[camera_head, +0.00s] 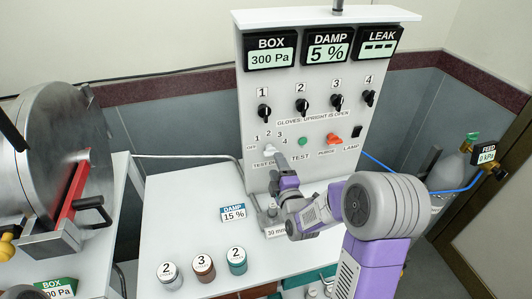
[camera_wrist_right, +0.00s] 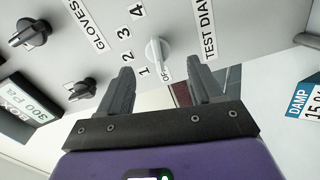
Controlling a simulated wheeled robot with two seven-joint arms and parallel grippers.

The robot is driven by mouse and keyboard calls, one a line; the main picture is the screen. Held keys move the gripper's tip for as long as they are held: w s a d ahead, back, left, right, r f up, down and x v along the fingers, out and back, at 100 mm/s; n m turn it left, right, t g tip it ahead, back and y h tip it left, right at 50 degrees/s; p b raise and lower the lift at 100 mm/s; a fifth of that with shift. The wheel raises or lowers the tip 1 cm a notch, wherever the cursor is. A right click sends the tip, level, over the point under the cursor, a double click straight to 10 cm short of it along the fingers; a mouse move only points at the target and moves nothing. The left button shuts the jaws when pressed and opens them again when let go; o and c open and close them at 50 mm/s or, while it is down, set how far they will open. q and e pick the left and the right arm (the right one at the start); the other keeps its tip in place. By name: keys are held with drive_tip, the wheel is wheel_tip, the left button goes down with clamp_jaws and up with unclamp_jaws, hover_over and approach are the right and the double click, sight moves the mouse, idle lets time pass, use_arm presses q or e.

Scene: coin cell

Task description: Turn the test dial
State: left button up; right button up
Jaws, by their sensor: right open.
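The test dial (camera_head: 270,150) is a small white knob low on the left of the upright white panel, with OFF and 1 to 4 marked around it. In the right wrist view the dial (camera_wrist_right: 157,50) sits just beyond my fingertips, roughly between them; its ridge appears to lie toward OFF. My right gripper (camera_wrist_right: 164,78) is open and empty, with its two dark fingers apart on either side of the dial's line. In the head view my right gripper (camera_head: 278,166) is close to the panel at the dial, partly covering the TEST DIAL label. My left gripper is not seen.
Black glove knobs (camera_head: 302,105) sit above the dial. A DAMP card (camera_head: 233,212) and several lidded jars (camera_head: 204,268) stand on the white table (camera_head: 180,205). A round steel door (camera_head: 65,135) is at left.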

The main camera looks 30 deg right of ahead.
sight(272, 152)
drive_tip(key=shift+x, duration=3.45)
drive_tip(key=shift+r, duration=0.15)
drive_tip(key=c, duration=1.1)
drive_tip(key=shift+o, duration=0.2)
